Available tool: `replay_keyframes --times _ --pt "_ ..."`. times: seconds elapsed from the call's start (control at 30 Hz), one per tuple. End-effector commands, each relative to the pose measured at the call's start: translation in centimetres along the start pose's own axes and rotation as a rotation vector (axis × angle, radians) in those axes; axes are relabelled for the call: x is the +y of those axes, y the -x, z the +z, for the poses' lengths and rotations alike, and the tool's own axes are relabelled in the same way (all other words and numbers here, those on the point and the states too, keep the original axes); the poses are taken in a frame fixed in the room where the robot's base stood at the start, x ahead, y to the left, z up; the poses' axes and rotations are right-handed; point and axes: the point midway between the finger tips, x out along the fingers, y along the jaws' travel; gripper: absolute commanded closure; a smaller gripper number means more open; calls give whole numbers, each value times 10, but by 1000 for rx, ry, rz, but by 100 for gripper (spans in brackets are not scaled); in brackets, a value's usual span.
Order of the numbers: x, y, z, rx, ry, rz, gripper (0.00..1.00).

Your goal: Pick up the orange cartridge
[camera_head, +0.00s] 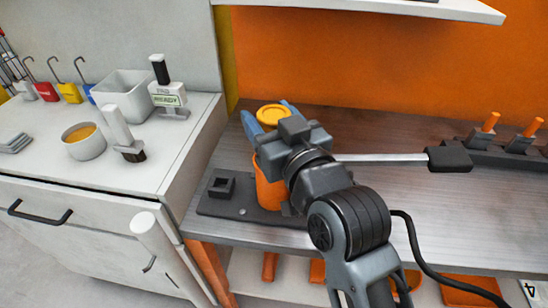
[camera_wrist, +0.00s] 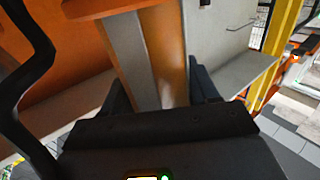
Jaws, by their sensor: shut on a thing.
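The orange cartridge (camera_head: 268,187) stands roughly upright at the dark base plate (camera_head: 228,209) on the bench. My gripper (camera_head: 275,147) hides its middle. In the wrist view, an orange, shiny cylindrical body with a grey strip, which looks like the cartridge (camera_wrist: 172,50), fills the space between my two dark fingers. My gripper (camera_wrist: 163,92) is shut on it. A round yellow-orange top (camera_head: 272,114) shows just above my gripper in the head view. Whether the cartridge's lower end touches the plate cannot be told.
A dark rack (camera_head: 485,152) with orange-handled pieces stands far right. A small square socket (camera_head: 221,186) sits left on the plate. The white counter at left holds a bowl (camera_head: 84,147) and bin (camera_head: 122,99).

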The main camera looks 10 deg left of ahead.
Motion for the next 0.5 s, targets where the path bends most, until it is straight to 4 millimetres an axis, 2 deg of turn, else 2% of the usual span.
replay_keyframes --times 0.07,0.5 --pt "0 0 0 0 0 0 56" --pt "0 0 0 0 0 0 98"
